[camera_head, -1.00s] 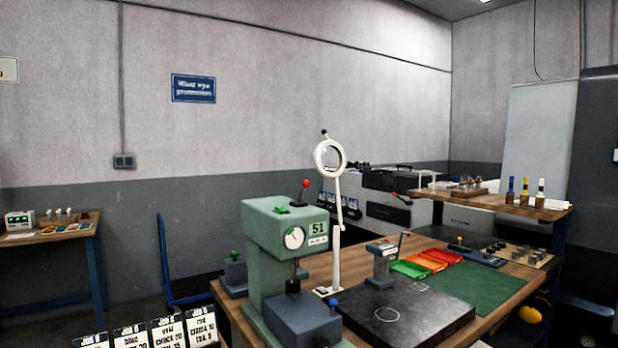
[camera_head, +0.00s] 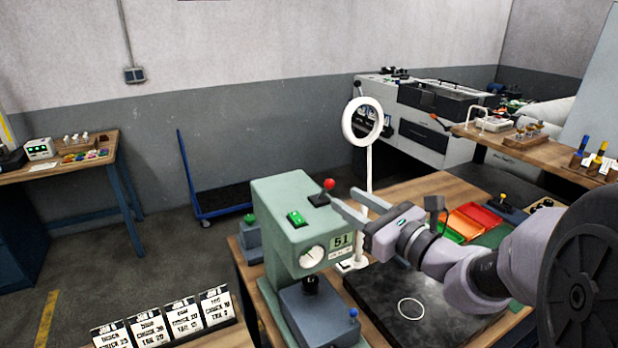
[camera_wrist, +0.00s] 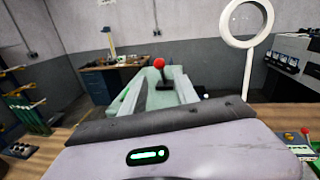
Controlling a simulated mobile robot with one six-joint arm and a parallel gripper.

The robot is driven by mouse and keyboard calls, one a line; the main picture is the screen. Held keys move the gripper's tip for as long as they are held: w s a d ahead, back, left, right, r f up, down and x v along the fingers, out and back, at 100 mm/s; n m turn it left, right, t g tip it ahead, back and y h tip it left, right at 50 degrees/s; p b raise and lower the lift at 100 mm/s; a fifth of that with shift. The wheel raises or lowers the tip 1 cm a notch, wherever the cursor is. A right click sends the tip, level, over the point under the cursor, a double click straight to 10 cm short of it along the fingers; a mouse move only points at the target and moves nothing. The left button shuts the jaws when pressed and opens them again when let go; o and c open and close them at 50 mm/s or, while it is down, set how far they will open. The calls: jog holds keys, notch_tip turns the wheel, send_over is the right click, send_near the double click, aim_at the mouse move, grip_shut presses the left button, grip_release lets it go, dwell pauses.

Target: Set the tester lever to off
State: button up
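The tester (camera_head: 282,208) is a pale green press-like machine with a round dial and a "51" label. Its lever has a red ball knob (camera_head: 329,184) on a short dark stalk on top, leaning to the right, beside a green button (camera_head: 296,218). My gripper (camera_head: 345,195) reaches in from the right, fingers apart and empty, with its tips close to the right of the knob. In the wrist view the red knob (camera_wrist: 159,63) shows ahead, above my gripper's body; contact with it is not visible.
A white ring magnifier (camera_head: 362,122) stands just behind my gripper. A dark plate (camera_head: 440,305) lies below my arm, with green, orange and red trays (camera_head: 470,222) behind. Job cards (camera_head: 165,322) stand in front at the left. The floor behind the tester is mostly open.

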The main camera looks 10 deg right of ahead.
aim_at(327, 186)
jog(key=x, duration=0.8)
jog(key=shift+d, duration=0.1)
grip_shut()
dwell(1.0)
